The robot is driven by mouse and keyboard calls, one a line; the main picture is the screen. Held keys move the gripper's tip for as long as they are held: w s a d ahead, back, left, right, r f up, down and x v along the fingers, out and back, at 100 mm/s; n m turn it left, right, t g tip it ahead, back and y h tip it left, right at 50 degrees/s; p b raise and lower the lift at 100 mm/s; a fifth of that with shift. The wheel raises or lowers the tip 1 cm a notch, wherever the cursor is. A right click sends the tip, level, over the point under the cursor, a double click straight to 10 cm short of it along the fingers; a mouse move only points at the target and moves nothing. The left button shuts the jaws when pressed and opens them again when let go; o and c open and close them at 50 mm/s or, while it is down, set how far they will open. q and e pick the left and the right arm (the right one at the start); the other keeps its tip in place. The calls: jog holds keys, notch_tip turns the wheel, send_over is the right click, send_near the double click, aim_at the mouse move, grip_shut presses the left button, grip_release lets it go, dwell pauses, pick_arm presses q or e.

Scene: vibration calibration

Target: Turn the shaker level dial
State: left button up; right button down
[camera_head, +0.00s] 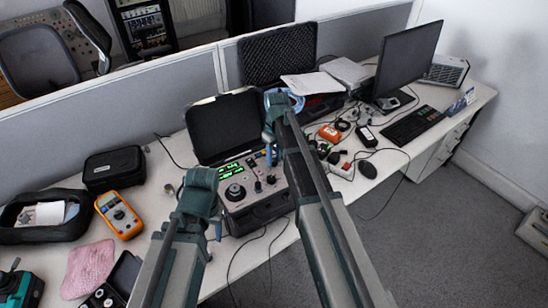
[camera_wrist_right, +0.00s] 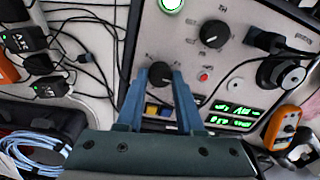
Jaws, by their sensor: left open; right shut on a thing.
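The shaker unit is an open black case with a grey control panel (camera_head: 249,199) in the middle of the desk; its panel also shows in the right wrist view (camera_wrist_right: 235,75). My right gripper (camera_wrist_right: 167,72) is over the panel, its blue fingers shut on a small black dial (camera_wrist_right: 159,68). The fingertips partly cover this dial. Another black dial (camera_wrist_right: 215,33) and a large round black control (camera_wrist_right: 277,71) stand apart from the fingers. Green displays (camera_wrist_right: 233,114) are lit. My left gripper (camera_head: 217,231) is near the case's front left, open, with its fingers mostly hidden by my arm.
An orange multimeter (camera_head: 119,214) and a black pouch (camera_head: 114,168) lie left of the case. A grey partition (camera_head: 110,110) stands behind the desk.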

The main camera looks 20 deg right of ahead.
jog(key=n, duration=0.4)
jog(key=shift+n, duration=2.2)
jog(key=c, duration=0.5)
grip_release()
jog(key=shift+c, duration=0.2)
notch_tip(320, 180, up, 14)
jog(key=p, duration=1.3)
jog(key=shift+w+f+p, duration=0.15)
jog(key=shift+w+p, duration=0.2)
jog(key=shift+p, duration=0.05)
